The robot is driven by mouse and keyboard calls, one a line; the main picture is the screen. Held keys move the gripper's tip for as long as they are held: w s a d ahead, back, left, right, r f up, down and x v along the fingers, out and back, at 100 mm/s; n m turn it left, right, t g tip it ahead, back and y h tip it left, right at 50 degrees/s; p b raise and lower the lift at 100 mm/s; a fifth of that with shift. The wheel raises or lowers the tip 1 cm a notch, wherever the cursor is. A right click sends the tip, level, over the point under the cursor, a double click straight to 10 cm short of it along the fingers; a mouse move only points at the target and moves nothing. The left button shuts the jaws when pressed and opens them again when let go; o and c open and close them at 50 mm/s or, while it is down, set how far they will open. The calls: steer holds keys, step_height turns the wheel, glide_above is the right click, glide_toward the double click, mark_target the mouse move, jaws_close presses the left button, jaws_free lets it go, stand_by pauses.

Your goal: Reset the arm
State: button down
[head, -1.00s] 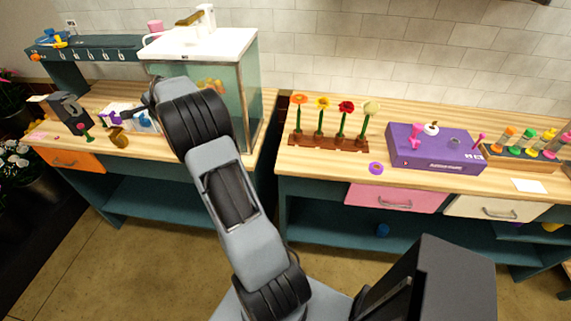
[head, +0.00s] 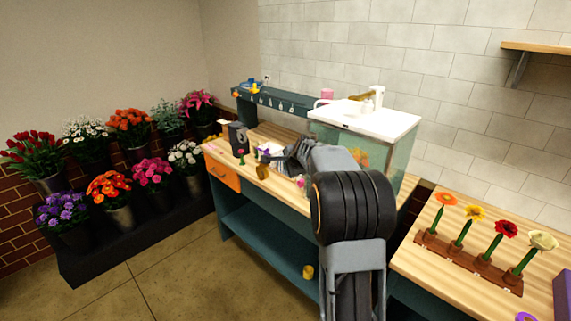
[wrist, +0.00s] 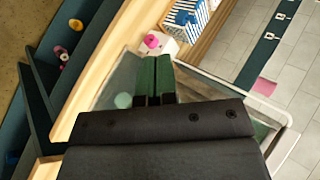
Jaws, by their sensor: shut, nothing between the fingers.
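My arm reaches over the left wooden counter (head: 285,187) in the head view. Its gripper end is small there and partly hidden by my own arm links. In the wrist view my gripper (wrist: 154,85) shows two dark green fingers lying together, with nothing between them. Beyond the fingertips are a white box with a pink item (wrist: 152,41) and a blue-and-white striped container (wrist: 190,18).
A glass tank with a white top (head: 395,150) stands close beside my arm. Flower buckets (head: 120,218) fill a dark stand at left. A wooden flower rack (head: 468,262) sits on the right counter. Open floor (head: 190,275) lies between stand and counter.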

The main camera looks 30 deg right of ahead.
steer(key=s+a+r, duration=0.3)
steer(key=r, duration=0.1)
steer(key=s+a+f+n+g+y, duration=0.1)
steer(key=s+a+f+n+g, duration=0.3)
steer(key=s+f+n, duration=0.3)
steer(key=s+a+n, duration=0.6)
steer(key=s, duration=0.5)
steer(key=s+a+n+g, duration=0.1)
steer(key=s+a+n, duration=0.5)
steer(key=s, duration=0.5)
steer(key=shift+s+a+r, duration=0.15)
steer(key=shift+s+r, duration=0.1)
steer(key=shift+r, duration=0.05)
